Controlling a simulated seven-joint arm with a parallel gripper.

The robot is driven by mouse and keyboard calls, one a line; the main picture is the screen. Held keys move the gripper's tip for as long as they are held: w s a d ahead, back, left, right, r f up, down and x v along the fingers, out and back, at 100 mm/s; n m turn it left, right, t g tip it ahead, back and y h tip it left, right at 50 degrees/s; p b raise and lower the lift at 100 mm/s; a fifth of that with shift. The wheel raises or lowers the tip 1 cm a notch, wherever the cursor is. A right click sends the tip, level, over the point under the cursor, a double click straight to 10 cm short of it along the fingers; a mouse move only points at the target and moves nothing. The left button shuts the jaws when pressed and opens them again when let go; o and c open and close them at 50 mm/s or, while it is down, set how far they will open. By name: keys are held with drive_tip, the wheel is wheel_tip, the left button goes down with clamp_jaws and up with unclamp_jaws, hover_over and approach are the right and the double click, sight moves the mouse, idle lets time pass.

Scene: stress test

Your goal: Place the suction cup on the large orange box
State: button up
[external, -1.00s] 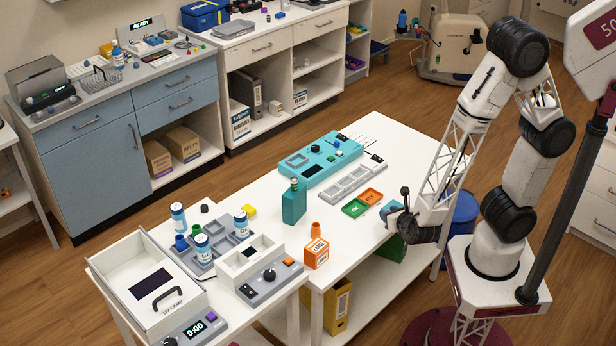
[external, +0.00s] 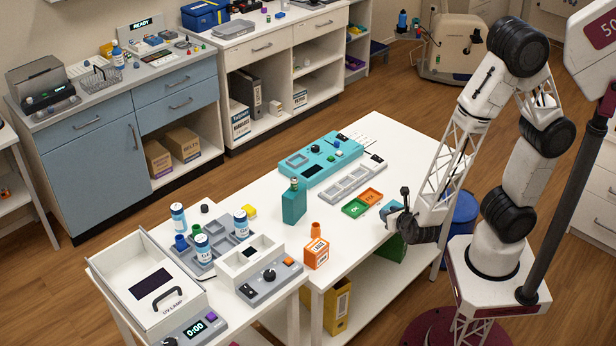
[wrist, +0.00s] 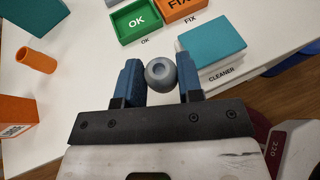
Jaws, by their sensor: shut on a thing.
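My gripper (wrist: 160,76) has two blue fingers shut on a grey rounded piece with a hole in its middle, which looks like the suction cup (wrist: 160,72). In the external view my gripper (external: 401,218) is low over the right edge of the white table; the cup cannot be made out there. The orange box (external: 316,253) with a white label stands at the table's front edge, left of my gripper and apart from it. In the wrist view part of the orange box (wrist: 14,122) shows at the left edge.
An orange cylinder (wrist: 36,60) stands near the box. The green OK tray (external: 355,208) and orange FIX tray (external: 370,196) lie behind my gripper. A teal cleaner box (wrist: 213,42) is close to the right finger. A tall teal container (external: 293,205) stands behind the orange box.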

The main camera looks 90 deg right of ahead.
drive_tip(key=shift+w+r, duration=0.1)
drive_tip(key=w+a+r, duration=0.3)
drive_tip(key=w+a, duration=0.1)
drive_tip(key=a, duration=0.2)
drive_tip(key=w+a+r+n+t+y, duration=0.1)
drive_tip(key=w+a+r, duration=0.3)
drive_tip(key=a, duration=0.2)
drive_tip(key=shift+a+r+n+t, duration=0.25)
drive_tip(key=shift+r+n+t, duration=0.05)
drive_tip(key=shift+w, duration=0.15)
hover_over(319, 247)
drive_tip(key=shift+w+f, duration=0.1)
drive_tip(key=shift+f, duration=0.65)
drive_tip(key=shift+f, duration=0.1)
drive_tip(key=shift+f, duration=1.65)
drive_tip(key=shift+f, duration=0.15)
